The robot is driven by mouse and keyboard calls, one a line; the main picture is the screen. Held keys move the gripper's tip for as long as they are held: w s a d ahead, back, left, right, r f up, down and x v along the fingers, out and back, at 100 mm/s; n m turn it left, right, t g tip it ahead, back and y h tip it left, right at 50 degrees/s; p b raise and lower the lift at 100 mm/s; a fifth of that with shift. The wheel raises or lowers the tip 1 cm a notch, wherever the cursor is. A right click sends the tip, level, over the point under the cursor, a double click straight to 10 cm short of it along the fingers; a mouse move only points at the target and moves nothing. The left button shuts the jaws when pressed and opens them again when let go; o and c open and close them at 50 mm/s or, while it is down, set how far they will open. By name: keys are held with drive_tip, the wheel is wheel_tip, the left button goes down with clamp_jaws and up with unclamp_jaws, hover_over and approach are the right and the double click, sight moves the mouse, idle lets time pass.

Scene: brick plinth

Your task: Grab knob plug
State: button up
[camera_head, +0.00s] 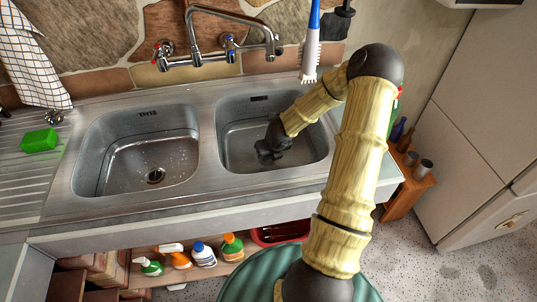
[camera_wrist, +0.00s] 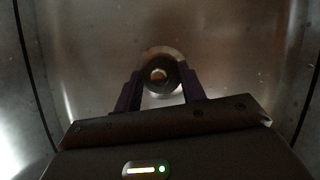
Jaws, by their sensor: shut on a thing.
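The knob plug (camera_wrist: 160,76) is a small round dark piece with a pale centre, seen from above in the wrist view. It lies between the two purple-dark fingertips of my gripper (camera_wrist: 159,88), which is shut on it. A lighter metal ring, apparently the drain (camera_wrist: 160,54), shows around and behind it. I cannot tell whether the plug is seated or raised. In the head view my gripper (camera_head: 270,152) is down inside the right sink basin (camera_head: 305,155), and it hides the plug there.
The left basin (camera_head: 120,165) is empty, with an open drain (camera_head: 155,176). A green sponge (camera_head: 39,140) lies on the drainboard. Several bottles (camera_head: 204,254) stand on the shelf below.

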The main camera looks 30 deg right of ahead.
wheel_tip(320, 180, up, 10)
drive_tip(key=p, duration=0.4)
drive_tip(key=shift+f, duration=0.1)
idle(0.5)
wheel_tip(320, 180, up, 9)
drive_tip(key=p, duration=0.9)
